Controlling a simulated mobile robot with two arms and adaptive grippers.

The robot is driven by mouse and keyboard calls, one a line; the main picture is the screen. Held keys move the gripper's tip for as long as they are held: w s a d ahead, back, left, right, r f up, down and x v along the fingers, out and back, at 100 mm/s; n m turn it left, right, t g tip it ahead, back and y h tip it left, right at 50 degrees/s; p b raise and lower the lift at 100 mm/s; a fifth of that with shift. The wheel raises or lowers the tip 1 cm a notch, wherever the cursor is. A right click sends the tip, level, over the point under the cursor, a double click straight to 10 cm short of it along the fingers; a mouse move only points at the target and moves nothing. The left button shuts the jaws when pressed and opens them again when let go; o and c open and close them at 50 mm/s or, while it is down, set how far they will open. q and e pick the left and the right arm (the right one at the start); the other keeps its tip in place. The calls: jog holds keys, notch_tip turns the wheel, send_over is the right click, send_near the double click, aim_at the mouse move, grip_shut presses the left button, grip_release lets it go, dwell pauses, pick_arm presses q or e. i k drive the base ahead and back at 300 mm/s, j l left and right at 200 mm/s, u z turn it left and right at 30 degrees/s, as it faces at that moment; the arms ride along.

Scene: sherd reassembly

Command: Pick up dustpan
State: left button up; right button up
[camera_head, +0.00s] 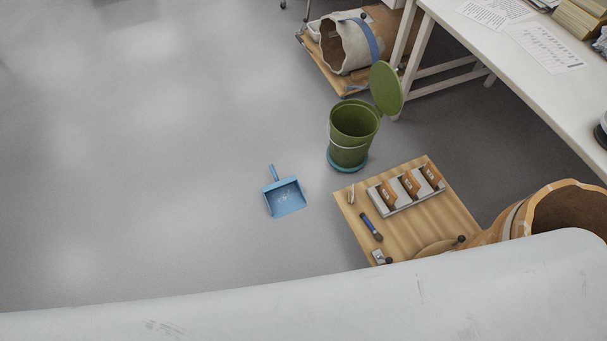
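A blue dustpan (285,197) lies on the grey floor near the middle of the head view. Its short handle points up and slightly left, away from me. Some small pale bits or marks show on its pan. No gripper is in the head view, so I cannot see either one relative to the dustpan. A broad pale grey surface fills the bottom of the view.
A green bin (351,144) with its lid open stands right of the dustpan. A wooden board (408,219) holds a brush (371,228) and a tray of boxes (405,190). A white table (500,52) and large pots stand right. Floor left is clear.

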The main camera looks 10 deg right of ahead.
aim_at(283, 197)
jog(key=i+j+u, duration=0.25)
jog(key=j, duration=0.2)
jog(key=i+j+u, duration=0.2)
jog(key=j, duration=0.2)
jog(key=i+j+u, duration=0.4)
jog(key=i, duration=0.35)
jog(key=i+j+u, duration=0.2)
jog(key=i, duration=0.2)
jog(key=i+z, duration=0.45)
jog(key=i, duration=0.2)
jog(key=i+j+z, duration=0.25)
jog(key=i+z, duration=0.2)
jog(key=i, duration=0.25)
jog(key=i+z, duration=0.2)
jog(key=z, duration=0.3)
jog(key=i+z, duration=0.25)
jog(key=z, duration=0.25)
jog(key=i+j+z, duration=0.1)
jog(key=z, duration=0.4)
jog(key=i+j+z, duration=0.25)
jog(key=z, duration=0.25)
jog(key=i+j+z, duration=0.15)
jog(key=j+z, duration=0.15)
jog(key=z, duration=0.15)
